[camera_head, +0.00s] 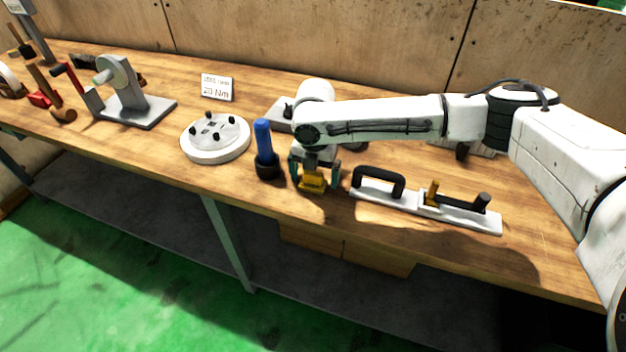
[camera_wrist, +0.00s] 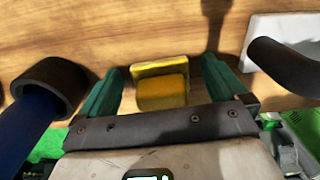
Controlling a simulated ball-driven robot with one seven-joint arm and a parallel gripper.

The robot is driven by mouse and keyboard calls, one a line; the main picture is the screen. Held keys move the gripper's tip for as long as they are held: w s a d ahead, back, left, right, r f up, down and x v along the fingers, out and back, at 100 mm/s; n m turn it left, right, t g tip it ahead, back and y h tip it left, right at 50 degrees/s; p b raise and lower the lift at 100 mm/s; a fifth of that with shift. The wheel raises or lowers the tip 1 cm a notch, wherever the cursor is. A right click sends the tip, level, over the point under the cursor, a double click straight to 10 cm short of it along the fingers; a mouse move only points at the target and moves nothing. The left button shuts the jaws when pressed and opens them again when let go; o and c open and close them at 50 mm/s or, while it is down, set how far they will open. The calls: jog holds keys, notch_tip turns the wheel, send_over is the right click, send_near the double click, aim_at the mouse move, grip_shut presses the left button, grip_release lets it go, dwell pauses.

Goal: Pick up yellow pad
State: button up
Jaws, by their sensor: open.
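The yellow pad (camera_head: 312,183) is a small yellow block on the wooden workbench near its front edge. In the wrist view the yellow pad (camera_wrist: 162,90) shows a thinner plate behind a thicker block. My gripper (camera_head: 315,178) points down over it. In the wrist view my gripper (camera_wrist: 160,80) is open, with one green finger on each side of the pad and a gap visible on both sides. Whether the fingertips reach down to the pad's level is hard to tell.
A blue-handled tool with a black base (camera_head: 264,150) stands close left of my gripper. A white plate with black handle (camera_head: 378,186) lies close right. A white round disc (camera_head: 215,138) and a grey stand (camera_head: 125,95) are farther left. A small sign (camera_head: 217,87) stands behind.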

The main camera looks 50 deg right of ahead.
jog(key=c, duration=1.2)
jog(key=shift+o, duration=0.2)
jog(key=shift+r, duration=0.1)
jog(key=shift+r, duration=0.4)
notch_tip(320, 180, up, 3)
jog(key=shift+s+f+b, duration=0.1)
jog(key=shift+f+b, duration=0.1)
jog(key=shift+b, duration=0.15)
jog(key=s+a+r+b, duration=0.1)
jog(key=s+a+r, duration=0.1)
jog(key=s+r, duration=0.7)
jog(key=s, duration=0.4)
jog(key=shift+s+a+r, duration=0.25)
jog(key=shift+a, duration=0.05)
